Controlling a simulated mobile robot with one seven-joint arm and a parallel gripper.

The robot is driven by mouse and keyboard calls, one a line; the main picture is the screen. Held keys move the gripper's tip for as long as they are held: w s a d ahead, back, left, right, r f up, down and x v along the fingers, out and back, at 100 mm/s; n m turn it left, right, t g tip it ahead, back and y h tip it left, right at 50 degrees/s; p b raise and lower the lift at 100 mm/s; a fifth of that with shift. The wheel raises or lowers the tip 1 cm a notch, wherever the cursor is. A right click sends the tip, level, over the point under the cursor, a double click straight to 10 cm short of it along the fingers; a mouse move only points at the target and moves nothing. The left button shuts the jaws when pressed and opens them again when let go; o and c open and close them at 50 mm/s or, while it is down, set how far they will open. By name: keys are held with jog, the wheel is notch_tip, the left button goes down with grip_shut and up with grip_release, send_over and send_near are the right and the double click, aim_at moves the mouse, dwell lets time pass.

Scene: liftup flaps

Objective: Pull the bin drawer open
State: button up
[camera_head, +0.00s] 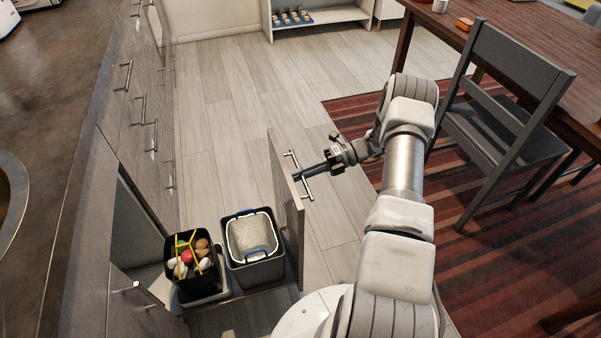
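The bin drawer (287,190) is pulled out from the cabinet row on the left, with its upright front panel facing right. Its bar handle (293,163) runs along the outer side of the panel. My gripper (300,177) is at this handle, with its dark fingers reaching left to the bar. The fingertips are small here, and I cannot tell whether they are closed on the bar. Behind the panel stand a dark bin (262,270) with a pale liner and a black bin (180,284) holding several round, colourful items.
A grey chair (505,100) and a wooden table (545,50) stand on a striped rug at the right. Other cabinet fronts with bar handles (141,108) line the left. The pale wood floor (235,110) beyond the drawer is clear.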

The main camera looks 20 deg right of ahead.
jog(key=o, duration=0.3)
jog(key=shift+v, duration=8.7)
jog(key=shift+r, duration=0.1)
